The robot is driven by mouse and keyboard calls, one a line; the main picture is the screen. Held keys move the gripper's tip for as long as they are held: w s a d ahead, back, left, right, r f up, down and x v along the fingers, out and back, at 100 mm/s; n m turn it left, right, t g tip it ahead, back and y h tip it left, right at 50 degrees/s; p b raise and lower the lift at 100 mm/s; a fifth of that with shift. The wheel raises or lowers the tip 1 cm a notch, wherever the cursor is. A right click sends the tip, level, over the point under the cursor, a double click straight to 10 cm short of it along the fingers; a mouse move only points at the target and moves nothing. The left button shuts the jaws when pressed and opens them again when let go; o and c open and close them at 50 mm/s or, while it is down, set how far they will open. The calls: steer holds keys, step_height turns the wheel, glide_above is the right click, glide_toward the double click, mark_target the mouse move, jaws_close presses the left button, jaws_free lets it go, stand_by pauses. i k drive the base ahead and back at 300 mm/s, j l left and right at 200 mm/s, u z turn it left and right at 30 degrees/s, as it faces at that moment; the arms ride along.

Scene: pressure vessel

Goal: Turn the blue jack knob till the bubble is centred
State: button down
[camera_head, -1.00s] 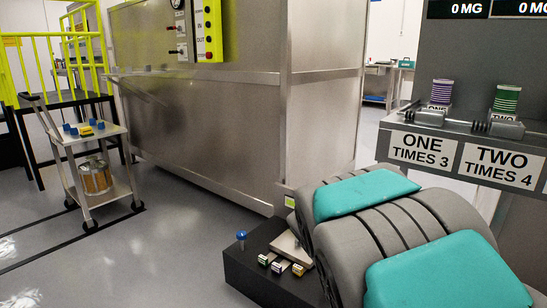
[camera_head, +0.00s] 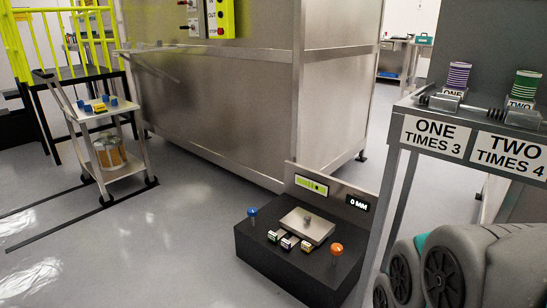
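The blue jack knob (camera_head: 252,213) stands on a thin stem at the left front of a black base (camera_head: 290,270) on the floor. An orange knob (camera_head: 336,249) stands at the base's right side. A yellow-green level vial (camera_head: 311,185) sits on the upright plate behind; its bubble is too small to place surely. A display beside it (camera_head: 359,203) reads 0 MM. A metal plate (camera_head: 307,226) with a small peg lies on the base. My gripper is not in view; grey and teal parts of mine show at the lower right.
Several small coloured blocks (camera_head: 289,241) sit along the base's front. A bench labelled ONE and TWO (camera_head: 480,140) stands at right, with purple and green striped weights. A large metal vessel (camera_head: 230,100) stands behind. A cart (camera_head: 112,150) is at left. Floor left of the base is clear.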

mark_target(252, 211)
steer(key=i+j, duration=0.1)
steer(key=j, duration=0.25)
steer(key=i+j, duration=0.15)
steer(key=j, duration=0.2)
steer(key=i+j, duration=0.1)
steer(key=j, duration=0.3)
steer(key=i+j, duration=0.1)
steer(key=j, duration=0.25)
steer(key=i+j, duration=0.25)
steer(key=i, duration=0.15)
steer(key=i+l, duration=0.15)
steer(key=i+z, duration=0.05)
